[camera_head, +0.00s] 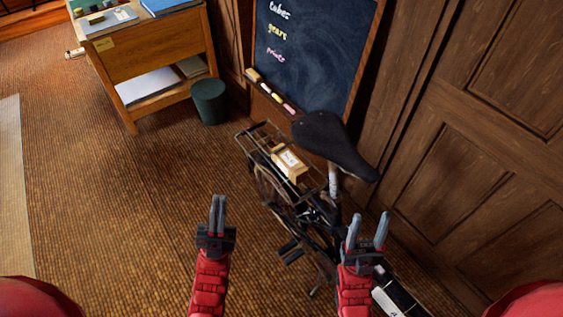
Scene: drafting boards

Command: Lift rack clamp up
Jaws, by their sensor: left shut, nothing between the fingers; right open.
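A bicycle with a black saddle (328,140) stands near the wall, right of centre. Its wire rear rack (243,141) extends to the left behind the saddle. A small tan box (290,163) with a white label sits on the rack, among thin dark bars. I cannot clearly tell the rack clamp apart from the rack's bars. My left gripper (218,199) is shut and empty, left of and nearer than the rack. My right gripper (369,216) is open and empty, in front of the bicycle and to the right of the rack. Neither gripper visibly touches the bicycle.
A chalkboard (310,65) with a chalk ledge stands behind the bicycle. A dark green bin (208,102) and a wooden desk (150,60) stand at the upper left. Wooden panelling (470,130) bounds the right side. The carpet (110,210) at left is clear.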

